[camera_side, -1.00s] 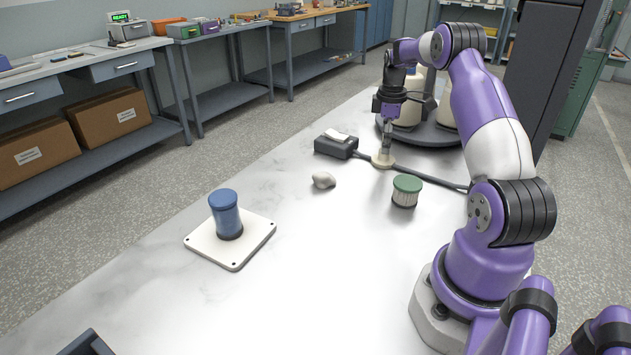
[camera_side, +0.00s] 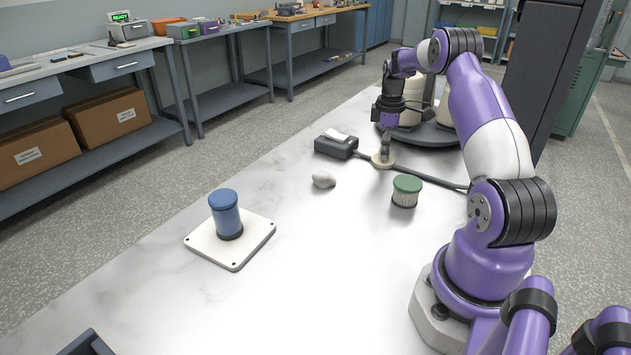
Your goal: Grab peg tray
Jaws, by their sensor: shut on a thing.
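My gripper (camera_side: 385,155) points down at a small cream round piece (camera_side: 376,163) on the table, right of the black box. Its fingers are closed at the middle of this piece; the part between them is too small to make out. A dark round tray (camera_side: 437,137) with cream bobbins (camera_side: 412,96) stands just behind my gripper, partly hidden by my arm. A white square plate (camera_side: 232,257) with a dark dot at its visible corners carries an upright blue cylinder (camera_side: 226,213) at the left of the table, well apart from my gripper.
A black box (camera_side: 336,146) with a dark cable lies left of my gripper. A pale lump (camera_side: 324,180) and a green-topped ribbed cylinder (camera_side: 405,191) stand nearer the camera. The middle front of the table is clear. A dark object (camera_side: 86,344) shows at the bottom left edge.

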